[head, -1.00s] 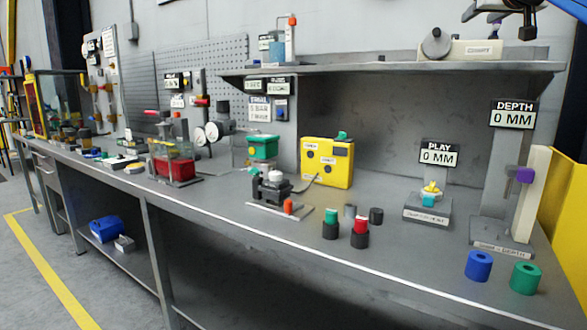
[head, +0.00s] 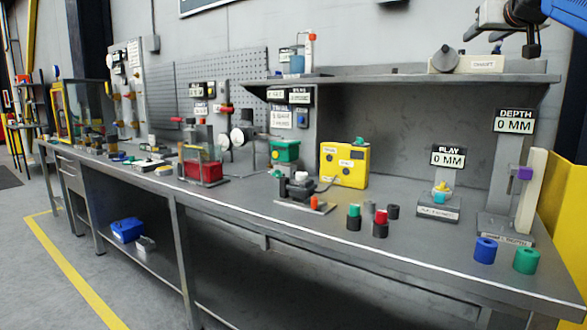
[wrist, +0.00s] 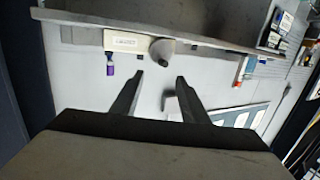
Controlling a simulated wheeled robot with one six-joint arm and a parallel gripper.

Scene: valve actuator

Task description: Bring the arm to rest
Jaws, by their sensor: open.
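My gripper (wrist: 158,78) shows in the wrist view with its two dark fingers spread apart and nothing between them. In the head view, part of my arm and gripper (head: 515,45) shows at the top right, in front of the wall above the shelf. The gripper is clear of the bench and holds nothing. Its fingertips are small and hard to make out in the head view.
A long grey workbench (head: 330,232) carries several fixtures, including a yellow box (head: 343,165). A shelf (head: 400,79) above it holds a labelled cream block (head: 482,64). Blue (head: 485,250) and green (head: 526,260) cylinders stand at the right end. Floor is free at left.

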